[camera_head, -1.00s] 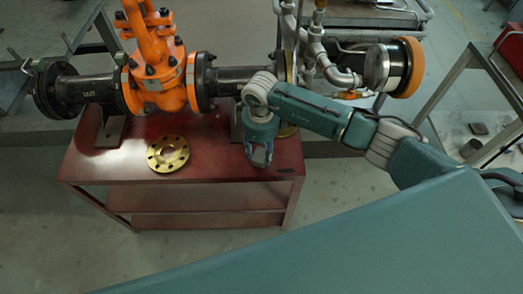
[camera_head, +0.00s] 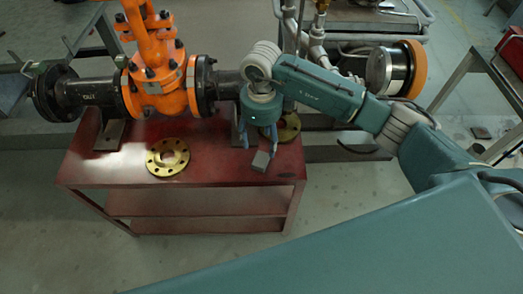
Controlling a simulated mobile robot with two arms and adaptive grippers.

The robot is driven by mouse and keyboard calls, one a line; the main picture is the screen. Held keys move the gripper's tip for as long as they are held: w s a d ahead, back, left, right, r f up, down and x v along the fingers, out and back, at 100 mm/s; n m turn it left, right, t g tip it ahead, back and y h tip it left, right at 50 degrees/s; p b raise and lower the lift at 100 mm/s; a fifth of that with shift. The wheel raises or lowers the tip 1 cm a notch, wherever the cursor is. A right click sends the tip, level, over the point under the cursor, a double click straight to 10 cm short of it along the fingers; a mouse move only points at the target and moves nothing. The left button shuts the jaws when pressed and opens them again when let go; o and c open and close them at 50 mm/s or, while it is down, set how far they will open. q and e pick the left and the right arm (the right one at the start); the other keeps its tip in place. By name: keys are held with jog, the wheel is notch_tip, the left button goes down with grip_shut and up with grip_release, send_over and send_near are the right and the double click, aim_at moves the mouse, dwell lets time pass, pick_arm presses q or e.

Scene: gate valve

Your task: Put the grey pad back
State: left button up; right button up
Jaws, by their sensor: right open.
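The grey pad (camera_head: 261,160) is a small grey block on the right part of the red table top (camera_head: 215,165), near its front edge. My right gripper (camera_head: 259,143) points down just behind and above the pad in the picture. Its fingers are apart, and the pad shows just below them. I cannot tell whether a fingertip still touches it. My left gripper is not in view.
A brass flange ring (camera_head: 168,157) lies on the table to the left, and another brass disc (camera_head: 289,127) is partly hidden behind my right gripper. The orange gate valve (camera_head: 158,75) and black pipe stand behind.

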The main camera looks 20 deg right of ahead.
notch_tip(320, 180, up, 4)
jog(key=shift+f, duration=0.2)
dwell(0.5)
